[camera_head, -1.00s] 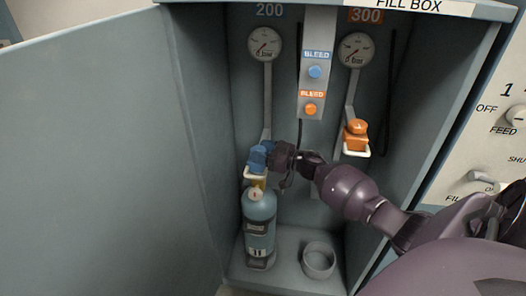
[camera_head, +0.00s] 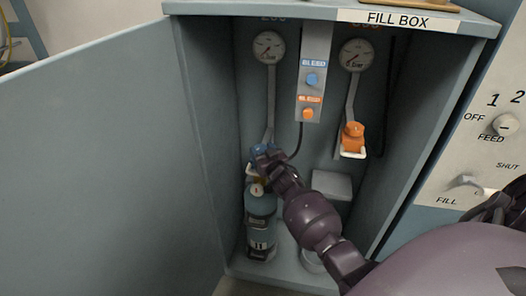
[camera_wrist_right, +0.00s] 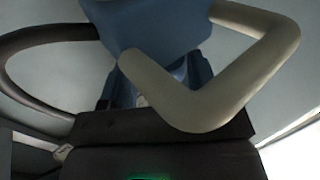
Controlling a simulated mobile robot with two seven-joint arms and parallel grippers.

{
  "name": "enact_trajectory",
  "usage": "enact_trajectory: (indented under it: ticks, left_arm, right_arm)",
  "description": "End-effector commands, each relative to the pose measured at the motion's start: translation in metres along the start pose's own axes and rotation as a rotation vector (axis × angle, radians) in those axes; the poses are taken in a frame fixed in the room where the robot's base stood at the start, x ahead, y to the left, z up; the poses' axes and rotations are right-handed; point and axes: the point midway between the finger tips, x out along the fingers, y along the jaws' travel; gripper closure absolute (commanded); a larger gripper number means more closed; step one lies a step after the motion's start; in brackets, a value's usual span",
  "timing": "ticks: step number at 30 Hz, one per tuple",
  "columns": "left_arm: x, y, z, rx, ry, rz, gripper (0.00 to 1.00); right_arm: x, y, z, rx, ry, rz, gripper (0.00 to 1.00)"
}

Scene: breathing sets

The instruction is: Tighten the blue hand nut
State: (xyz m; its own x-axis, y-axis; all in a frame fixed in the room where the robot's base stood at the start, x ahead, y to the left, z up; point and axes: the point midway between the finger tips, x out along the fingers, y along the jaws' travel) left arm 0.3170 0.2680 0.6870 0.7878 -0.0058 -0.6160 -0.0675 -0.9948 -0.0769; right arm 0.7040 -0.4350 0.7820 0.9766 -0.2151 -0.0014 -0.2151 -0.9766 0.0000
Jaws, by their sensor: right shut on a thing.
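The blue hand nut (camera_head: 258,150) sits at the end of the left hose, just above the grey-blue cylinder (camera_head: 261,205). My right gripper (camera_head: 267,159) is shut on it, coming in from the lower right and partly hiding it. In the right wrist view a blue body (camera_wrist_right: 160,25) fills the top, with a cream yoke (camera_wrist_right: 225,95) across it. The dark gripper (camera_wrist_right: 160,125) shows below, close against the blue part. The exact finger contact is hidden. My left gripper is not in view.
The cylinder stands on the fill box floor. An orange hand nut (camera_head: 353,131) with a cream yoke hangs at right. Gauges (camera_head: 268,47) and bleed knobs (camera_head: 311,79) are above. The open door (camera_head: 110,150) borders the left; a control panel (camera_head: 470,150) is at right.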

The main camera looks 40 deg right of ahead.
Motion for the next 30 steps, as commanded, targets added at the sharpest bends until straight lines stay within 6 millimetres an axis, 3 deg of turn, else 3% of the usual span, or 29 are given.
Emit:
enact_trajectory:
  ticks: [12, 30]
  left_arm:
    - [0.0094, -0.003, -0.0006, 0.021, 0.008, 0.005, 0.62]
    - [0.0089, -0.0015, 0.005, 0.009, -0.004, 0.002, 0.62]
  right_arm:
    - [-0.0004, -0.003, 0.0036, 0.002, -0.003, 0.152, 0.68]
    - [-0.0001, -0.0021, 0.0007, -0.001, -0.001, 0.18, 0.68]
